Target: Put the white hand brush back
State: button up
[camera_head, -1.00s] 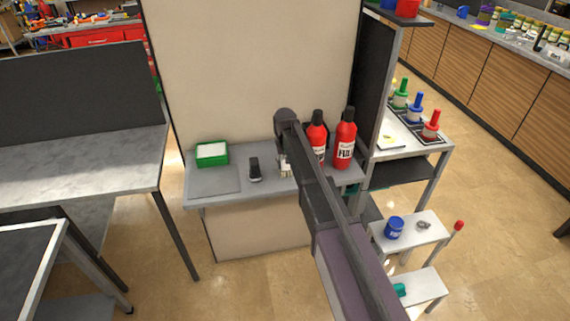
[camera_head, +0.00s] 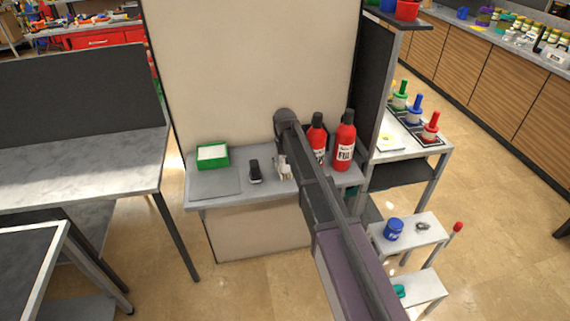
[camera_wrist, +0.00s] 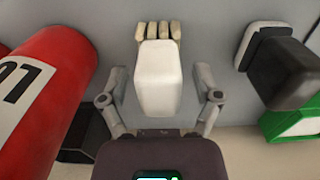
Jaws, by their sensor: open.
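The white hand brush (camera_wrist: 157,80), a white block with beige bristle tufts at its far end, sits in the middle of the wrist view. My gripper (camera_wrist: 160,72) is open, with one finger on each side of the brush. Small gaps show between the fingers and the brush, so it is not clasped. In the head view the brush (camera_head: 284,169) is on the grey shelf (camera_head: 215,182), close to the wall panel and partly hidden by my arm and gripper.
Two red bottles (camera_head: 345,142) stand right of the brush; one is close to my gripper in the wrist view (camera_wrist: 45,90).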

jog(key=shift+r+p, duration=5.3)
jog(key=shift+r, duration=0.25)
jog(key=s+d+m, duration=0.3)
jog(key=s+d, duration=2)
jog(key=s, duration=0.2)
jog(key=shift+s, duration=0.35)
notch_tip(320, 180, down, 4)
jog(key=b, duration=0.3)
jog(key=shift+r+b, duration=0.15)
jog(key=shift+b, duration=0.2)
